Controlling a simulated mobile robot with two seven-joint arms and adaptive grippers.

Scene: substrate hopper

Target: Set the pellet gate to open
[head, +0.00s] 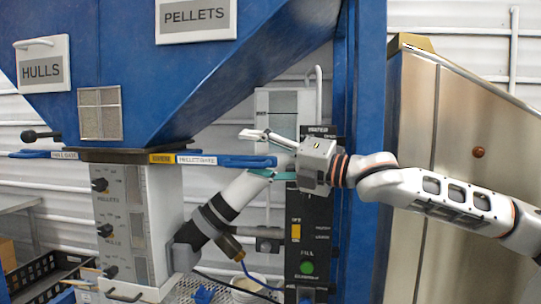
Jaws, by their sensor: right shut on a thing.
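The pellet gate (197,160) is a slide at the neck under the blue hopper. It carries a white label and a yellow label whose small text I cannot read surely. Its blue handle (238,162) sticks out to the right. My right gripper (257,155) comes from the right and is shut on the handle's outer end, one finger above it and one below. The fingers hide part of that end. My left gripper is not in view.
The blue hopper (130,60) hangs above, with a HULLS sign (42,62) and a PELLETS sign (196,16). The hull gate (62,155) points left. A black control panel (309,225) and a blue post (368,100) stand near my right gripper. A white bucket (249,286) is below.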

